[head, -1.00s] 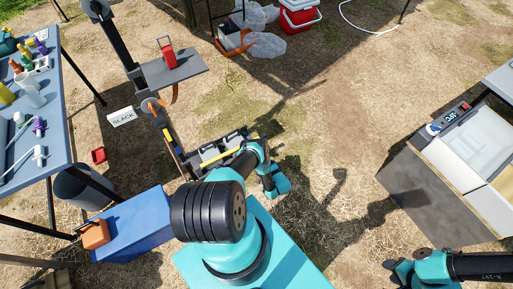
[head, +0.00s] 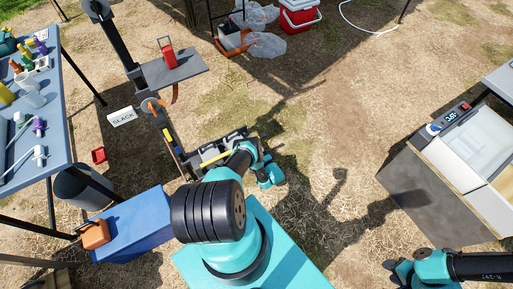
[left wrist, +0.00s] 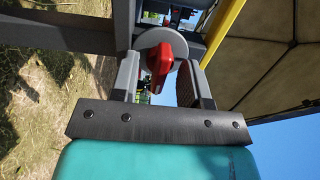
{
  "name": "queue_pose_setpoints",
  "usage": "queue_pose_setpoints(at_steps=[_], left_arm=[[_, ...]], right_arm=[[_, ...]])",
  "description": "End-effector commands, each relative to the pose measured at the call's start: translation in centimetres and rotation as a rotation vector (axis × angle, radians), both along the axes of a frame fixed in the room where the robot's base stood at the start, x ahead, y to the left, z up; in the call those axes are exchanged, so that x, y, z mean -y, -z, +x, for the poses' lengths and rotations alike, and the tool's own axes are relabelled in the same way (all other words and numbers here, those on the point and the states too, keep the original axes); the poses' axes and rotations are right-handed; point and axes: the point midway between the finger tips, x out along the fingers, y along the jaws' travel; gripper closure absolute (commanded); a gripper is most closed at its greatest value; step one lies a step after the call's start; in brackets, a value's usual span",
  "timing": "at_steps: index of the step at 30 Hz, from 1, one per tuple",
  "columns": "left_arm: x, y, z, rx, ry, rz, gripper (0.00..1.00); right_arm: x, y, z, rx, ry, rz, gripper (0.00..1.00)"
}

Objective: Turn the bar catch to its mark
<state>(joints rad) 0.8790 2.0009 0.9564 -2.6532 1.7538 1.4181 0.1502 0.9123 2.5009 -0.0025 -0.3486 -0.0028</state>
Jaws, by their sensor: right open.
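The bar catch (left wrist: 159,62) is a red handle on a round pale grey disc (left wrist: 176,40), seen in the left wrist view against a dark frame. My left gripper (left wrist: 160,82) is open. Its two fingers stand either side of the red handle in the picture, with a gap on both sides. I cannot tell how far the handle reaches in between them. The mark cannot be made out. My right gripper (head: 392,267) is open and empty at the lower right.
A grey frame with a yellow bar (head: 215,158) stands just beyond my left arm. A blue box (head: 132,225) and a table of sampling gear (head: 40,130) are at the left. A cabinet (head: 435,190) stands at the right. The grass between is clear.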

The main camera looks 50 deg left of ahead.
Motion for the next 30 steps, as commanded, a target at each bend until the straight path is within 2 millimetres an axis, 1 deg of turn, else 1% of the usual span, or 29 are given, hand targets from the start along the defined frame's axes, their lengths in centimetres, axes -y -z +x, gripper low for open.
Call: queue_pose_setpoints(at_steps=[1,12,13,17,20,30], left_arm=[[0.01,0.00,0.00,0.000,0.000,0.000,0.63],[0.04,0.01,-0.01,0.000,0.000,0.000,0.99],[0.04,0.00,-0.01,0.000,0.000,0.000,1.00],[0.04,0.01,-0.01,0.011,0.000,-0.002,1.00],[0.04,0.01,-0.01,0.059,0.000,-0.010,1.00],[0.05,0.01,-0.01,0.373,0.000,-0.064,1.00]], right_arm=[[0.00,0.00,0.00,0.000,0.000,0.000,0.57],[0.00,0.00,0.00,0.000,0.000,0.000,0.57],[0.00,0.00,0.00,0.000,0.000,0.000,0.57],[0.00,0.00,0.00,0.000,0.000,0.000,0.57],[0.00,0.00,0.00,0.000,0.000,0.000,0.57],[0.00,0.00,0.00,0.000,0.000,0.000,0.57]])
